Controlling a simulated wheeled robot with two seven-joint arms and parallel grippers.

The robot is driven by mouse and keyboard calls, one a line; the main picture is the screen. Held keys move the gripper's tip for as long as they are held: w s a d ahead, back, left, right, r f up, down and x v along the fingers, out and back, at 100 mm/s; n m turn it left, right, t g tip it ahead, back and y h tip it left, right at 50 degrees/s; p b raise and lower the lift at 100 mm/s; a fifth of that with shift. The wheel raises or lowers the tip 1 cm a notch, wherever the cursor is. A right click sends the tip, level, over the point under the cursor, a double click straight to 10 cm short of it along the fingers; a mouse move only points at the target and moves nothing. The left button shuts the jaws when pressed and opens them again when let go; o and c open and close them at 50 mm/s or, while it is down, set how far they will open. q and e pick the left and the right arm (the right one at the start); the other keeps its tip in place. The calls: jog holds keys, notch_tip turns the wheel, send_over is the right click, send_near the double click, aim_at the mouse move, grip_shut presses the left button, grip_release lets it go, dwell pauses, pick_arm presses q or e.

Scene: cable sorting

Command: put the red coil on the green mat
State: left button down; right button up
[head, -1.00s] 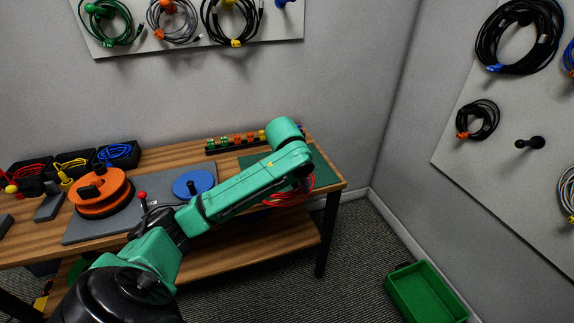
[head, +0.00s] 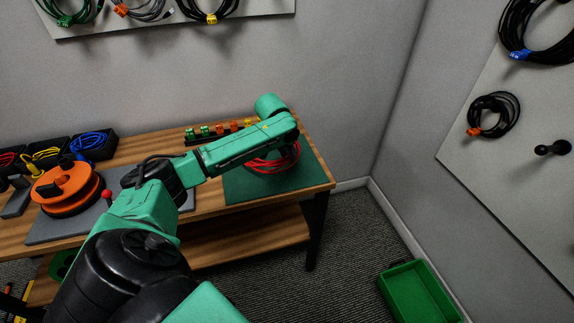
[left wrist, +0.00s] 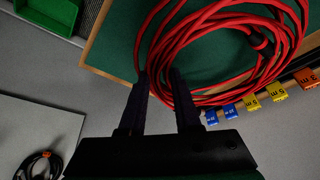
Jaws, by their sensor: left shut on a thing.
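The red coil (head: 272,162) is over the green mat (head: 252,187) at the right end of the workbench. In the left wrist view the red coil (left wrist: 215,50) lies across the green mat (left wrist: 118,38), its loops filling the upper middle. My left gripper (left wrist: 159,76) is shut on the near left part of the coil, with strands between its fingers. In the head view my left forearm and wrist hide the gripper and part of the coil. I cannot tell whether the coil touches the mat. My right gripper is not in view.
A rack of colored tags (head: 217,131) stands behind the mat. An orange reel (head: 66,189) sits on a grey mat to the left, near black bins of cables. A green tray (head: 418,292) is on the floor to the right. Cables hang on wall boards.

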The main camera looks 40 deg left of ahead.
aim_at(288, 173)
pick_arm(q)
notch_tip(288, 173, down, 5)
jog(key=shift+s+f, duration=0.15)
jog(key=shift+f, duration=0.15)
jog(key=c, duration=0.6)
grip_release()
jog(key=v, duration=1.2)
jog(key=shift+d, duration=0.1)
